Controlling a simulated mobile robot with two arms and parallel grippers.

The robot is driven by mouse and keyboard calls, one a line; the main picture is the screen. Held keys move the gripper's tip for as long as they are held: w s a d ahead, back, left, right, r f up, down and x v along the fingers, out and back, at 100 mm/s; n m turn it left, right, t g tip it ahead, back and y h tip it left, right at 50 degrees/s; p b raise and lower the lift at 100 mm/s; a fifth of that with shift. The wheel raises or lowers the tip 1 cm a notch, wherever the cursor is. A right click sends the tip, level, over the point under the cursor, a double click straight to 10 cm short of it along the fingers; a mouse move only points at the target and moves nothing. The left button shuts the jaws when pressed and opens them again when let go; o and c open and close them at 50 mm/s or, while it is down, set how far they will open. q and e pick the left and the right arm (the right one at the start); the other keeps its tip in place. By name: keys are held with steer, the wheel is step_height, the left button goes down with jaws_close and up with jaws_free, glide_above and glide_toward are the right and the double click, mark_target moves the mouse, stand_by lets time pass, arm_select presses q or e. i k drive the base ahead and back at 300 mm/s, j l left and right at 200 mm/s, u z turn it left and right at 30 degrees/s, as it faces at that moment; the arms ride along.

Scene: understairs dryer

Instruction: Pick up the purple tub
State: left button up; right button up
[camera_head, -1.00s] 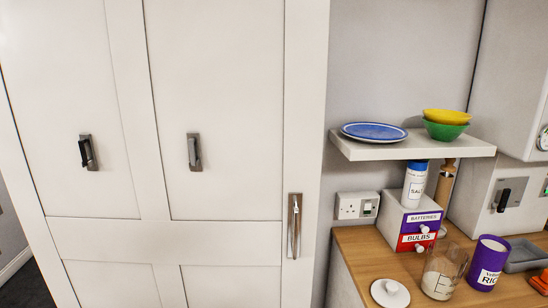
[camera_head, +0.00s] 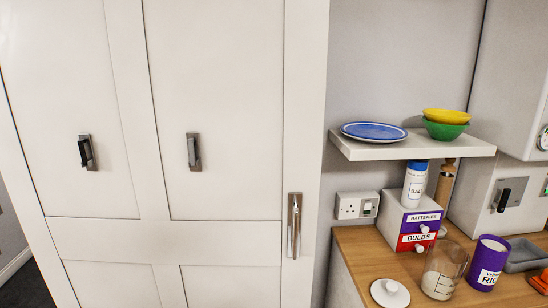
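The purple tub (camera_head: 487,263) stands upright on the wooden worktop at the lower right of the head view. It has a white label with dark lettering, partly legible, and its top looks open with a pale inside. A clear glass jug (camera_head: 443,270) with white contents stands just to its left. A white lid with a knob (camera_head: 390,293) lies on the worktop further left. Neither of my grippers shows in this view.
A small drawer box (camera_head: 410,222) marked batteries and bulbs stands behind the jug, with a salt container (camera_head: 415,184) on it. A shelf (camera_head: 365,151) above holds a blue plate and bowls. A grey tray (camera_head: 525,254) and an orange item (camera_head: 541,281) are right of the tub.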

mark_target(491, 252)
steer(key=z, duration=1.4)
